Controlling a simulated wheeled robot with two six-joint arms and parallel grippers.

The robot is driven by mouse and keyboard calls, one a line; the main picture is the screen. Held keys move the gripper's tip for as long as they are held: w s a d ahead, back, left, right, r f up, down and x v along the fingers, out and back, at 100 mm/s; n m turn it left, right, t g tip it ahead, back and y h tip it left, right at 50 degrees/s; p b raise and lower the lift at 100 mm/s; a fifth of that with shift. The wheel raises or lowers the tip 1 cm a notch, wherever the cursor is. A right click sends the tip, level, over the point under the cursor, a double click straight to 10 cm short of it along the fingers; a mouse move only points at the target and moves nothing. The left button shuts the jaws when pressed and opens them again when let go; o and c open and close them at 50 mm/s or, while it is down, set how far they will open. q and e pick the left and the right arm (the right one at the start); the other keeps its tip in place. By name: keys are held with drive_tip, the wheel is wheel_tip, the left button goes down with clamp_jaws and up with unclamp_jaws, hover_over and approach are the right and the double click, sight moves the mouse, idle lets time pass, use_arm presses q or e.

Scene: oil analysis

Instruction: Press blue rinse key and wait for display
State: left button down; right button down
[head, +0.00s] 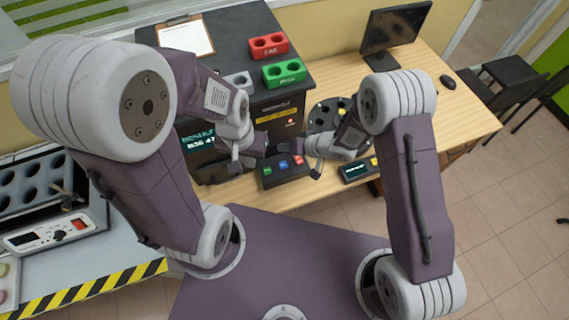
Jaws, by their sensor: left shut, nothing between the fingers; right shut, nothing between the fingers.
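A dark key box (287,178) sits on the wooden desk between my two arms, with a green, a blue and a red key on its top. The blue key (283,164) is the middle one. My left gripper (281,147) is shut and empty, just behind the key box. My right gripper (302,146) is shut and empty, close to the red key (298,159) side. Whether either gripper touches a key cannot be told. A dark display (200,140) with lit digits stands left of the key box, partly behind my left arm.
Another device with a lit display (355,172) lies right of the key box. A dark round carousel (328,112) is behind my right gripper. Red (269,46) and green (284,73) racks stand on the black cabinet. A monitor (395,30) is at the back right.

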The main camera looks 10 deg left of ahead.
sight(286, 166)
wheel_tip(286, 166, down, 8)
drive_tip(key=b, duration=0.8)
drive_tip(key=shift+f, duration=0.35)
idle(1.3)
drive_tip(key=shift+f+b, duration=0.3)
drive_tip(key=shift+f, duration=0.1)
drive_tip(key=shift+f+b, duration=0.3)
drive_tip(key=shift+f, duration=0.25)
idle(0.5)
idle(0.3)
drive_tip(key=shift+r+p, duration=0.95)
drive_tip(key=shift+p, duration=0.15)
drive_tip(key=shift+r, duration=0.1)
